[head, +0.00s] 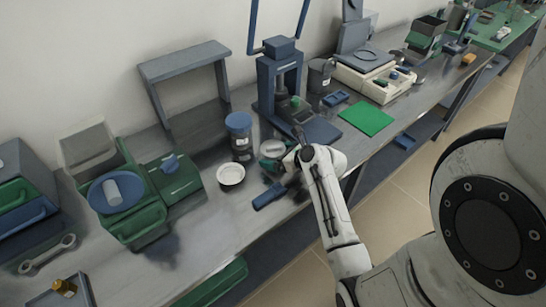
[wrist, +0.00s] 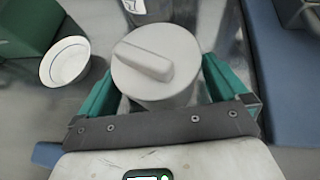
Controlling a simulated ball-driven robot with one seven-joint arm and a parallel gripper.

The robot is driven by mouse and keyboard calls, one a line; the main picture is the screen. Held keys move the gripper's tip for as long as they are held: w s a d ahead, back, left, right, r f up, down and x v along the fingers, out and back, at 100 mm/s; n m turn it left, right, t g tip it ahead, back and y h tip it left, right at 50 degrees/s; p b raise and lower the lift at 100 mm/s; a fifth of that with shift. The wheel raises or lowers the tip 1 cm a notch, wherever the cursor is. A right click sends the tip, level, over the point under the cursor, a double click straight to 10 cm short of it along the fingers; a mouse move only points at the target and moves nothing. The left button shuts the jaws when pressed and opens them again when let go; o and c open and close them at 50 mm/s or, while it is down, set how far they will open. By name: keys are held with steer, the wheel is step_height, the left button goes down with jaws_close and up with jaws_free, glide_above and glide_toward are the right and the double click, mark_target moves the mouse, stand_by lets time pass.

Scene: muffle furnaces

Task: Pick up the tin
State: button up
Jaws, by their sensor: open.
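The tin (wrist: 155,60) is a light grey round container with a raised bar across its flat lid. In the wrist view it stands upright between the green fingers of my open gripper (wrist: 163,82), one finger on each side. I cannot tell whether either finger touches it. In the head view the tin (head: 271,147) is small, on the bench in front of the blue press, partly hidden by my gripper (head: 277,160).
A white bowl (head: 231,174) and a blue-lidded jar (head: 240,146) stand left of the tin. The blue press (head: 280,75) stands behind. A blue block (head: 269,196) lies near the bench's front edge. A green mat (head: 366,118) lies to the right.

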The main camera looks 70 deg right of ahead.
steer(key=shift+w, duration=0.1)
steer(key=c, duration=1)
steer(key=shift+r, duration=0.85)
steer(key=s+a+r, duration=0.6)
steer(key=r, duration=0.1)
steer(key=s+a+r, duration=0.3)
steer(key=a+r, duration=0.1)
steer(key=shift+s+a+r, duration=0.1)
steer(key=shift+s, duration=0.2)
